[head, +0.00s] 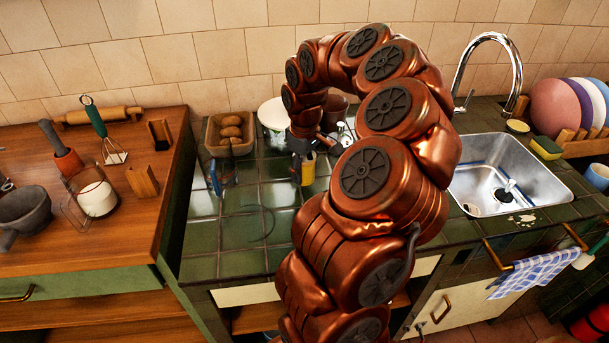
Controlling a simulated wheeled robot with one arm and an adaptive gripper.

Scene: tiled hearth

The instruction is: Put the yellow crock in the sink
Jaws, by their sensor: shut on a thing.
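The yellow crock (308,172) is at the fingertips of my gripper (302,163), over the green tiled counter left of my arm. My gripper points down and is shut on the crock. The gripper hides part of the crock, and I cannot tell whether its base touches the tiles. The steel sink (535,188) is at the right, beyond my arm. My arm hides the sink's left edge.
A curved faucet (512,62) rises behind the sink. A sponge (545,147) and a rack of plates (560,105) stand to its right. A wooden box of brown items (229,132), a white plate (272,113) and a blue object (222,175) are near the gripper.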

